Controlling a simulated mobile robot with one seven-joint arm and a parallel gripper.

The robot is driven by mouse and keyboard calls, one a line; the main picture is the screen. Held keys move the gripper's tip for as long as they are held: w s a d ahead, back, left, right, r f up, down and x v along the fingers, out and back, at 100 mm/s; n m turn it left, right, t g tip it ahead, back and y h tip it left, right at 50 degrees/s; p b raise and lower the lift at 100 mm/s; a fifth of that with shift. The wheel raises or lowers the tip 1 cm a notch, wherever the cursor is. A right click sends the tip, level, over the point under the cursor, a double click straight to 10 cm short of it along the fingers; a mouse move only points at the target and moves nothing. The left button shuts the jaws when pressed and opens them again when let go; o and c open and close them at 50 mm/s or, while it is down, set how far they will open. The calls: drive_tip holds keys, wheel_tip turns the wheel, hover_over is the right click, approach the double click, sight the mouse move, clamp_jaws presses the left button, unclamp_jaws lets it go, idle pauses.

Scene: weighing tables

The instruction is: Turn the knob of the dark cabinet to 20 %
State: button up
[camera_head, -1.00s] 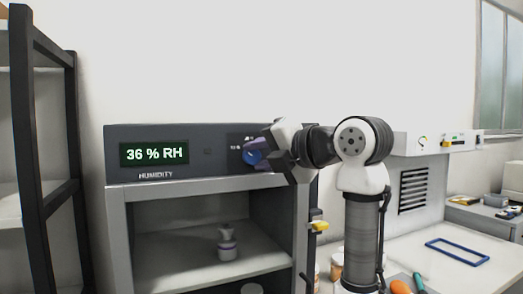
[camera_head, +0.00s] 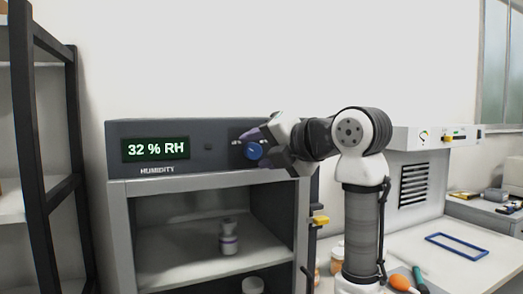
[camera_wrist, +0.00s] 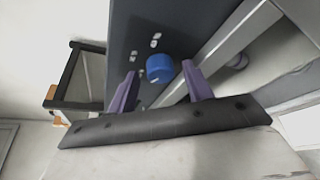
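The dark cabinet (camera_head: 225,180) has a display (camera_head: 156,147) that reads 32 % RH, with HUMIDITY printed below it. Its blue round knob (camera_head: 254,151) is on the front panel, at the right. In the wrist view the knob (camera_wrist: 160,68) lies between the two purple fingertips, with a visible gap on each side. My gripper (camera_head: 259,147) is at the knob, tilted, with one finger above it and the other lower right. In the wrist view my gripper (camera_wrist: 160,70) is open. The knob's mark is too small to read.
A small grey container (camera_head: 228,240) stands inside the cabinet's open compartment. A black shelf rack (camera_head: 40,150) stands at left. A table (camera_head: 430,270) with a blue frame (camera_head: 457,247) is at right.

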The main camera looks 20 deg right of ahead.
drive_tip(key=shift+d, duration=0.1)
drive_tip(key=b+v, duration=0.2)
drive_tip(key=v, duration=1.1)
drive_tip(key=shift+s+b, duration=0.4)
